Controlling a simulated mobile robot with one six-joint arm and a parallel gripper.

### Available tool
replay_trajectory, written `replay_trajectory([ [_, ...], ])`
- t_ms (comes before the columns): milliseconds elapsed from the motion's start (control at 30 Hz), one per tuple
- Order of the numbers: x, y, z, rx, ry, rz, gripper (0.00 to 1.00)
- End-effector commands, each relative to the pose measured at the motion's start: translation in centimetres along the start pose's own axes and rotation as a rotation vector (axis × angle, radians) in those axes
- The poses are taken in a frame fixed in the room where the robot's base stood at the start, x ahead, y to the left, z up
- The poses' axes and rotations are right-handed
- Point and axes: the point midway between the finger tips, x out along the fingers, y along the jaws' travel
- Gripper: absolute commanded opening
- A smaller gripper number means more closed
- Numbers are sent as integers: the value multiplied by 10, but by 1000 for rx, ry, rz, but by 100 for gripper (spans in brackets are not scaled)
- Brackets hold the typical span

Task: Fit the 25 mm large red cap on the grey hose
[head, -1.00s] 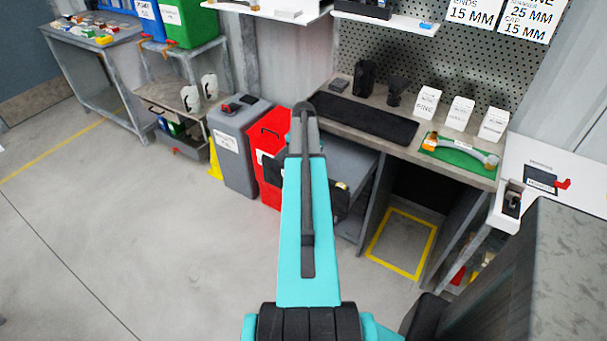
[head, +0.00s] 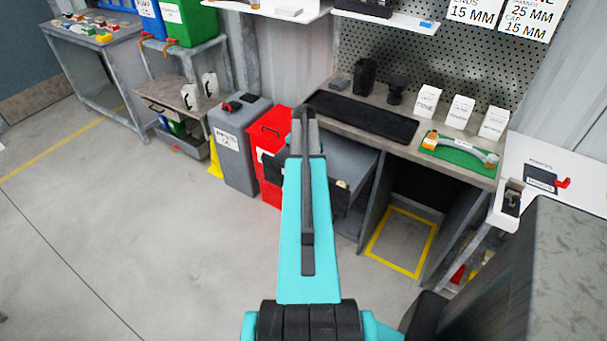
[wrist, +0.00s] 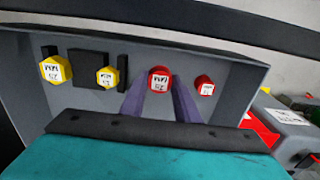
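The large red cap (wrist: 159,80) has a white label that reads 25 and sits on the grey panel in the wrist view. My gripper (wrist: 159,84) has its two purple fingers spread apart, with the tips at the left and right of this cap. I cannot tell whether they touch it. A smaller red cap (wrist: 204,87) is to its right. In the head view, the grey hose (head: 478,153) lies on a green mat (head: 455,157) on the bench, with an orange-yellow piece at its left end. My arm hides my gripper in the head view.
A large yellow cap (wrist: 55,70) and a smaller yellow cap (wrist: 107,76) are on the panel left of the fingers. A red bin (head: 270,150) and a grey bin (head: 237,150) stand left of my arm. The floor at the left is clear.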

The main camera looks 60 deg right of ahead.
Motion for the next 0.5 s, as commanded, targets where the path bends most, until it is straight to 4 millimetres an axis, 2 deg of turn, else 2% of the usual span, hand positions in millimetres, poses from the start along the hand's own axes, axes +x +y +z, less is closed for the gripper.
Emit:
replay_trajectory([
  [67, 0, 0, 0, 0, 0, 0, 8],
  [500, -5, 0, 0, 1, 1, 0, 8],
])
